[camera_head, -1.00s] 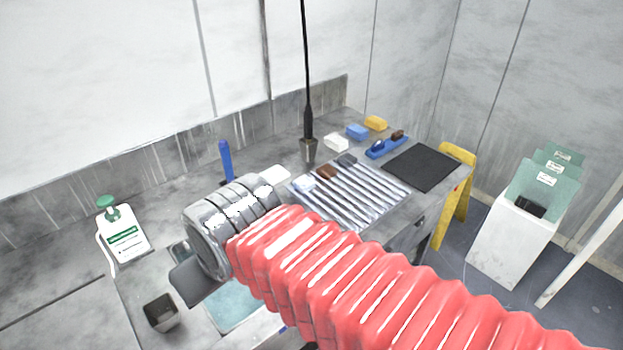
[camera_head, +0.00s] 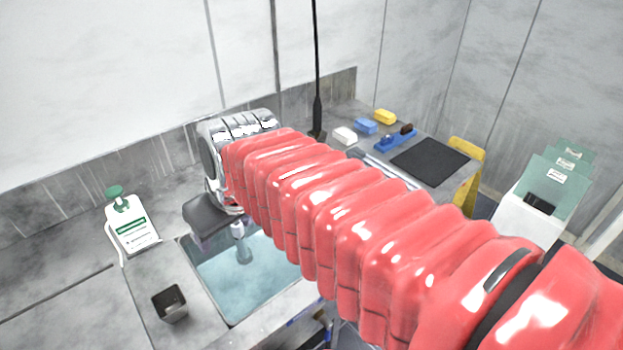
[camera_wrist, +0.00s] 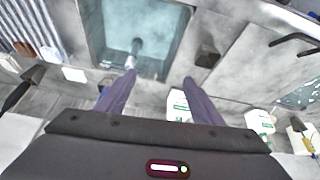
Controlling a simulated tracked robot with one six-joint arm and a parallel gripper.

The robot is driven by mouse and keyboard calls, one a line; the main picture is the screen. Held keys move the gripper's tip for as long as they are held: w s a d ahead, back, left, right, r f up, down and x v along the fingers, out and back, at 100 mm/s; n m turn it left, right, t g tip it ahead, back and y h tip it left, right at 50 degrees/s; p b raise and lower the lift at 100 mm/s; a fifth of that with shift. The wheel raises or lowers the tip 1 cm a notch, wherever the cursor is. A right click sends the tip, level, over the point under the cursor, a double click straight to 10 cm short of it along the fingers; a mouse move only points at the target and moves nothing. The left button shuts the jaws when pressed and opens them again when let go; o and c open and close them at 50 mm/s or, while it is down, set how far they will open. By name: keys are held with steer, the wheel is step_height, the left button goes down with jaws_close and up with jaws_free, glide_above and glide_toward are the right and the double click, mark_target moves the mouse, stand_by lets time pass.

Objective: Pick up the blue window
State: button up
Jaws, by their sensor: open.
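I make out no thing that is clearly a blue window. Blue things in the head view are a blue block (camera_head: 366,126) and a blue tool with a brown knob (camera_head: 396,138), both at the back of the bench. A blue upright handle seen earlier is now hidden behind my arm. In the wrist view my gripper (camera_wrist: 158,77) is open, its two dark fingers apart with nothing visible between them. The fingers point towards the near side of the water-filled sink (camera_wrist: 166,66), which also shows in the head view (camera_head: 205,275).
A grey spout (camera_wrist: 133,52) reaches over the sink. A dark cup (camera_head: 170,303) and a white bottle with green top (camera_head: 132,226) stand left. White (camera_head: 345,136) and yellow (camera_head: 385,117) blocks and a black mat (camera_head: 431,161) lie right.

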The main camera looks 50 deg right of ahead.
steer(key=w+d, duration=0.6)
steer(key=d, duration=0.3)
steer(key=w+d+f, duration=0.1)
steer(key=d+f, duration=0.1)
steer(key=d, duration=1.2)
steer(key=w+d+f+m, duration=0.1)
steer(key=w+d+f, duration=0.1)
steer(key=d, duration=1.2)
steer(key=shift+f+g, duration=0.3)
steer(key=shift+g, duration=0.1)
steer(key=shift+f, duration=0.15)
steer(key=x, duration=0.8)
steer(key=shift+w+d+f, duration=0.15)
